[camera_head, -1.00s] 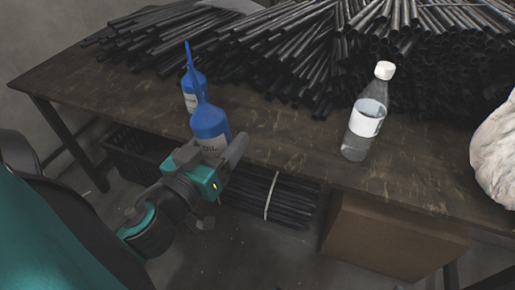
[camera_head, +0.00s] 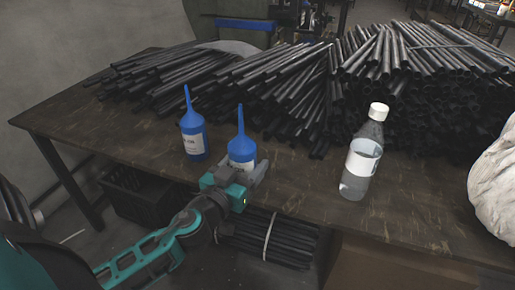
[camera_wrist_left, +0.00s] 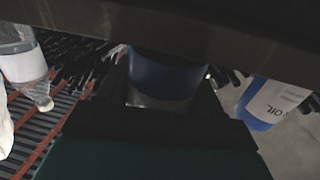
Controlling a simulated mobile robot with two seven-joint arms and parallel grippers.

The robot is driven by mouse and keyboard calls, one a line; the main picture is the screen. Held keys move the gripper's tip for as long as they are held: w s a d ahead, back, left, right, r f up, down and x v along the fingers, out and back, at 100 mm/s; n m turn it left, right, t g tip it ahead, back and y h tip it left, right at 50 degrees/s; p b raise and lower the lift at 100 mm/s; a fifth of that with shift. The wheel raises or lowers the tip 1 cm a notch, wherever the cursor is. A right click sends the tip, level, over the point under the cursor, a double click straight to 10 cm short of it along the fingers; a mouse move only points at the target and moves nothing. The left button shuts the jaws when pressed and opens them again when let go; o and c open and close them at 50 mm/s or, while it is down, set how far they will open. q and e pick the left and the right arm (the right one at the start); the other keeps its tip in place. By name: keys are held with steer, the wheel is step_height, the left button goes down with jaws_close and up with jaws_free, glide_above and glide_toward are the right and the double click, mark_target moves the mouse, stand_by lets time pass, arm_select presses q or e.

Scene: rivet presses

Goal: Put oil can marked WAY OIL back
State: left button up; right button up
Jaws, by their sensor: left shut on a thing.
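My left gripper (camera_head: 242,180) is shut on a blue oil can (camera_head: 242,150) with a tall thin spout, at the table's front edge. The can is upright; its lower part is hidden by the fingers, and I cannot tell whether it touches the table. In the left wrist view the held can (camera_wrist_left: 165,78) is dark between the fingers. A second blue oil can (camera_head: 193,140) stands upright on the table just left of it, apart; it also shows in the left wrist view (camera_wrist_left: 262,115). Its label ends in "OIL"; I cannot read the rest. My right gripper is not in view.
The wooden table (camera_head: 110,140) carries a big pile of dark tubes (camera_head: 290,85) behind the cans. A clear bottle with a white cap (camera_head: 361,165) stands to the right, and a pale sack (camera_head: 495,185) at the far right. Bare tabletop lies between can and bottle.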

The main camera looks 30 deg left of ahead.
arm_select(q)
steer(key=w, duration=0.5)
steer(key=shift+w+a, duration=0.25)
steer(key=shift+a, duration=0.05)
steer(key=shift+f, duration=0.3)
steer(key=shift+f+b, duration=0.25)
steer(key=shift+b, duration=0.05)
steer(key=o, duration=1.2)
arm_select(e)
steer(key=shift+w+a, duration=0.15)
arm_select(q)
steer(key=shift+s+r+p, duration=0.1)
steer(key=shift+r+p, duration=0.15)
steer(key=shift+p, duration=0.1)
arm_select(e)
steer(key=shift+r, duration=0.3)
arm_select(q)
steer(key=s, duration=0.4)
steer(key=s+d+b, duration=0.1)
steer(key=s, duration=0.3)
steer(key=s+b, duration=0.1)
steer(key=s, duration=0.2)
steer(key=shift+s+d, duration=0.15)
steer(key=shift+s, duration=0.25)
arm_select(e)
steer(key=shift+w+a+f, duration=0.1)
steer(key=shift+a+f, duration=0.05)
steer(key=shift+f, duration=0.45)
